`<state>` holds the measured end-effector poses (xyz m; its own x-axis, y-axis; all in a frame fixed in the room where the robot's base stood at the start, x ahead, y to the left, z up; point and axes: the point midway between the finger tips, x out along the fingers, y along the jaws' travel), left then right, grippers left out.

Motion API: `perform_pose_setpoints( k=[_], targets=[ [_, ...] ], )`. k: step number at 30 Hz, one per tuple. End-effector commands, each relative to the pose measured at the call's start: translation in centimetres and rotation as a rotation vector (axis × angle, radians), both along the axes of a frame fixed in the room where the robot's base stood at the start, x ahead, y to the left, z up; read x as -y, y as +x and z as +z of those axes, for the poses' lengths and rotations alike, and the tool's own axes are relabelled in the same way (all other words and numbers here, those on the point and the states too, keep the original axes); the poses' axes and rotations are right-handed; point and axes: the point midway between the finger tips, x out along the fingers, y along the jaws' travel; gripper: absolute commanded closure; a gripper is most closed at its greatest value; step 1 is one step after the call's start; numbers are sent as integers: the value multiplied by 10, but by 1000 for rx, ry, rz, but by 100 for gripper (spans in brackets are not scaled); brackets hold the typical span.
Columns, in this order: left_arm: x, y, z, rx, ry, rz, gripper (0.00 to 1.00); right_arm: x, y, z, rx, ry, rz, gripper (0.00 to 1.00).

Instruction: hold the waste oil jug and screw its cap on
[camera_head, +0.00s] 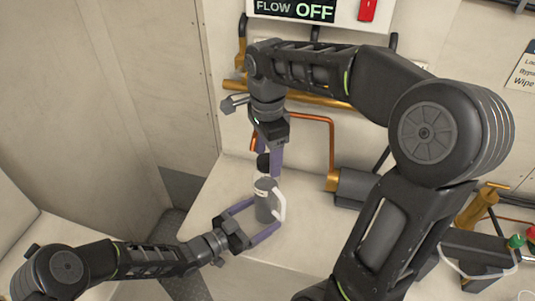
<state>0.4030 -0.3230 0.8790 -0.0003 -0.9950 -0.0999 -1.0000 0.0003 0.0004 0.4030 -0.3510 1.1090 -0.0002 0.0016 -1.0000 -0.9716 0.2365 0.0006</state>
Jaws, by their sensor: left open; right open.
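The waste oil jug (264,206), a grey bottle with a white handle on its right, stands upright on the pale bench. My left gripper (267,213) reaches in low from the left with its purple fingers open, one on either side of the jug. My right gripper (265,162) points down above the jug with its fingers open. The black cap (263,162) is between or just beside these fingertips, at the top of the jug. I cannot tell whether it sits on the neck or how well it is seated.
Behind the jug, copper pipe (331,135) runs to a brass fitting and a dark cylinder (355,187). A panel reading FLOW OFF (297,10) hangs on the wall. More fittings and a brass valve (478,207) stand at the right. Bench left of the jug is clear.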

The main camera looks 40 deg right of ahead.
Motion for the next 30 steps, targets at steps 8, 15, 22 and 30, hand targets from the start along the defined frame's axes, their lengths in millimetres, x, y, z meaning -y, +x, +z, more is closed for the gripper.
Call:
perform_pose_setpoints(
  k=[8, 15, 22, 30],
  targets=[
    [-29, 1, 3, 0, 1, 2, 10, 0, 0, 0, 0, 0, 0, 36],
    [-78, 1, 8, 0, 1, 3, 10, 0, 0, 0, 0, 0, 0, 36],
    [-112, 1, 11, 0, 0, 1, 10, 0, 0, 0, 0, 0, 0, 36],
    [-119, 0, 12, 0, 0, 0, 10, 0, 0, 0, 0, 0, 0, 36]
  ],
)
